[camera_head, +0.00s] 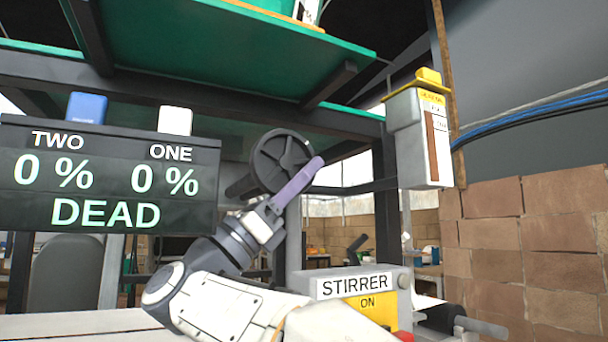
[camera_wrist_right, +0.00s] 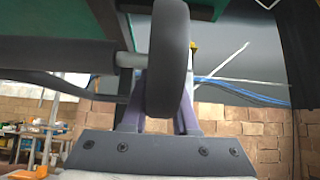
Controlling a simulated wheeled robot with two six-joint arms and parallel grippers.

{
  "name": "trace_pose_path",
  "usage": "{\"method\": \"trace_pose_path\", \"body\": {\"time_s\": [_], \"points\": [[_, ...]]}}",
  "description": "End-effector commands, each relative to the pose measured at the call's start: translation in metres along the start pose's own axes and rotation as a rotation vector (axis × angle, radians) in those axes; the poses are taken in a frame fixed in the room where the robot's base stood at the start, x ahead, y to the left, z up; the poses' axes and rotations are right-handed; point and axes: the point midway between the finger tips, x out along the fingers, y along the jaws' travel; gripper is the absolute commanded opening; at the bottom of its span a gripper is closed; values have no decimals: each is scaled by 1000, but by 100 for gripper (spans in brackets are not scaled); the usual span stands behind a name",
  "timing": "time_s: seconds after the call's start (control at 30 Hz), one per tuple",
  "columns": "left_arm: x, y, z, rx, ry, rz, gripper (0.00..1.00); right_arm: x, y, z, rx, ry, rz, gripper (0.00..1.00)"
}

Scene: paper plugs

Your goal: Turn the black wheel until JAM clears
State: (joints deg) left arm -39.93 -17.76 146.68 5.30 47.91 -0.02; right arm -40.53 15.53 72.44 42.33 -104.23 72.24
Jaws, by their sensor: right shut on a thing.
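The black wheel (camera_head: 280,156) is a spoked handwheel mounted under the green platform, near the middle of the head view. In the right wrist view the wheel (camera_wrist_right: 167,62) shows edge-on. My right gripper (camera_head: 309,170), with purple fingers, is shut on the wheel's rim at its right side. In the wrist view its fingers (camera_wrist_right: 157,118) stand on either side of the rim. The dark display board (camera_head: 110,190) at the left reads TWO 0 %, ONE 0 % and DEAD; the word JAM does not show. My left gripper is out of view.
A grey box labelled STIRRER (camera_head: 354,285), with a yellow ON plate, stands below right of the wheel. A grey and yellow box (camera_head: 420,135) hangs at the right. Green platforms on a dark frame (camera_head: 240,60) lie overhead. A brick wall (camera_head: 530,235) closes the right side.

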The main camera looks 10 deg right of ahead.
Motion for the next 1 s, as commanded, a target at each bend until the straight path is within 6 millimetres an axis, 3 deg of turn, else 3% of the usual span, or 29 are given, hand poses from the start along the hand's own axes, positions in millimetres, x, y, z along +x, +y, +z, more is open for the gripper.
{"method": "trace_pose_path", "body": {"time_s": [0.33, 0.37, 0.4, 0.43, 0.77, 1.0], "points": [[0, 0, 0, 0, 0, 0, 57, -1, 0, 0, -1, 0, -1, 0], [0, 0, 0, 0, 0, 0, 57, -1, 0, 0, -1, 0, -1, 35], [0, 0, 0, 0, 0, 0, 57, -1, 0, 0, -1, 0, -1, 50], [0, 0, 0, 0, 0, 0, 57, -1, 0, 0, -1, 0, -1, 57], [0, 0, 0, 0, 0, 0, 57, -2, 0, 0, -1, 0, 0, 57], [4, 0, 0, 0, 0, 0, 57, -35, 1, -1, -1, -2, 4, 57]]}}
